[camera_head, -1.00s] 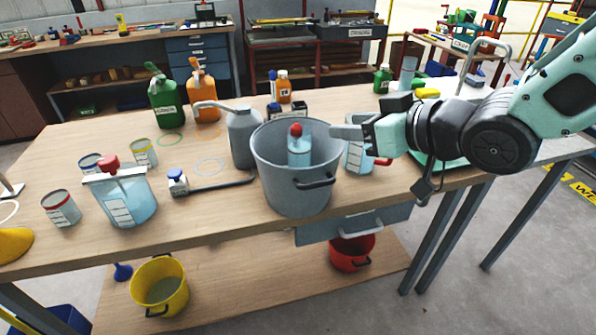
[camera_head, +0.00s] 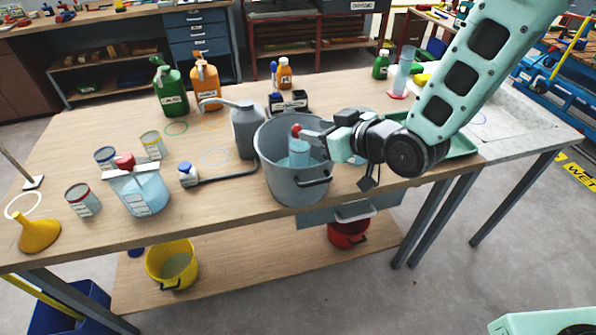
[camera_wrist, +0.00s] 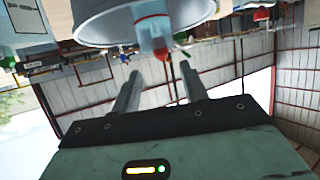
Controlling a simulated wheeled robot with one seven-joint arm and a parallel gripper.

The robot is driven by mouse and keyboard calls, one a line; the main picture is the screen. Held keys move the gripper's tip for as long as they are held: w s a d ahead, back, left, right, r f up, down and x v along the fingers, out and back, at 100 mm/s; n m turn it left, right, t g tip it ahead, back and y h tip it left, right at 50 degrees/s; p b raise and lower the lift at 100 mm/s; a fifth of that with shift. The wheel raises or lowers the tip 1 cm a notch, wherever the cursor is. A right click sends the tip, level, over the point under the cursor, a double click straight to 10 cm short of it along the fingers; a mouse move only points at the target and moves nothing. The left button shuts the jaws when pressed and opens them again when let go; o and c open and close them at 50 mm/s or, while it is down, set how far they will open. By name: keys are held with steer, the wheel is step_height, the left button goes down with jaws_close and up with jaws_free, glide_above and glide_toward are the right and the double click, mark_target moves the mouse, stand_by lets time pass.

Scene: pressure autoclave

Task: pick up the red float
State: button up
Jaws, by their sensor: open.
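The red float (camera_head: 296,130) is a small red ball on top of a pale blue, clear cylinder (camera_head: 299,152) that stands inside the grey pot (camera_head: 292,190). My gripper (camera_head: 312,135) is over the pot's right side, with its fingers pointing left at the float. In the wrist view, which is upside down, my gripper (camera_wrist: 161,70) is open and empty. The float (camera_wrist: 161,54) appears just ahead of the gap between the fingertips. Whether a finger touches it cannot be told. The pot's wall hides the cylinder's lower part.
A clear container with a red knob (camera_head: 143,192) stands at the left. A grey spouted can (camera_head: 247,130) is close to the pot's left. A green tray (camera_head: 462,144) lies to the right behind my arm.

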mark_target(300, 129)
steer(key=shift+w+a+f+p, duration=0.15)
steer(key=shift+w+a+p, duration=0.2)
steer(key=shift+a+p, duration=0.15)
steer(key=shift+p+x, duration=0.9)
steer(key=shift+x, duration=1.05)
steer(key=shift+f, duration=0.15)
steer(key=shift+s, duration=0.1)
